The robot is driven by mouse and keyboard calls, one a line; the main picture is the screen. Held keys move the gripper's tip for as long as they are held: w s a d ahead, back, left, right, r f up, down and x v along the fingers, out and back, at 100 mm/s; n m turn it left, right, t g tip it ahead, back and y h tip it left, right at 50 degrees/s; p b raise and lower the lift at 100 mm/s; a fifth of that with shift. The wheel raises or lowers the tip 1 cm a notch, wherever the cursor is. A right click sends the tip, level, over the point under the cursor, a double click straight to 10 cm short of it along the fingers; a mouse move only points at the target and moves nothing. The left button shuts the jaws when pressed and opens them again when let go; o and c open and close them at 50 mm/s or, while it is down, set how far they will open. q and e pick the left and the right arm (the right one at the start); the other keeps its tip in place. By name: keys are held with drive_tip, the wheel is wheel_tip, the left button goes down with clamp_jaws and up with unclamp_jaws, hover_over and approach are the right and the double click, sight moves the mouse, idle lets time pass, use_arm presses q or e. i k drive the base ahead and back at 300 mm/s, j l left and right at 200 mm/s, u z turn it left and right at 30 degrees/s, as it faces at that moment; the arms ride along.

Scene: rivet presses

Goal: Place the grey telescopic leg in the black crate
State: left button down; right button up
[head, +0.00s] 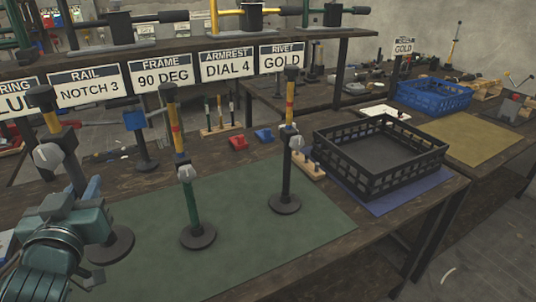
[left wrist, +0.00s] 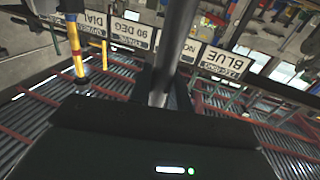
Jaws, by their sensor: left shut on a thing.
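The grey telescopic leg (head: 70,172) is at the left of the head view, with a dark round base (head: 108,250), a light grey knob and a black top. It looks roughly upright near the left of the green mat; I cannot tell whether its base touches the table. My left gripper (head: 86,194) is shut on its grey tube, which runs between the fingers (left wrist: 165,85) in the left wrist view. The black crate (head: 412,172) stands on a blue mat at the right, its visible floor empty. My right gripper is not in view.
A green-tubed leg (head: 191,208) and a black-tubed leg (head: 286,178) stand on the green mat (head: 245,262) between the held leg and the crate. A wooden peg block (head: 308,168) is beside the crate. A shelf with sign cards (head: 160,73) spans the back.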

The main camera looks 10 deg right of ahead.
sight(387, 162)
drive_tip(key=k+z, duration=0.3)
drive_tip(key=k+l+z, duration=0.1)
drive_tip(key=z, duration=0.2)
drive_tip(key=i+l+z, duration=0.55)
drive_tip(key=i+l, duration=0.25)
drive_tip(key=i, duration=0.2)
drive_tip(key=i+l, duration=0.25)
drive_tip(key=i, duration=0.25)
drive_tip(key=i+l, duration=0.3)
drive_tip(key=i, duration=0.15)
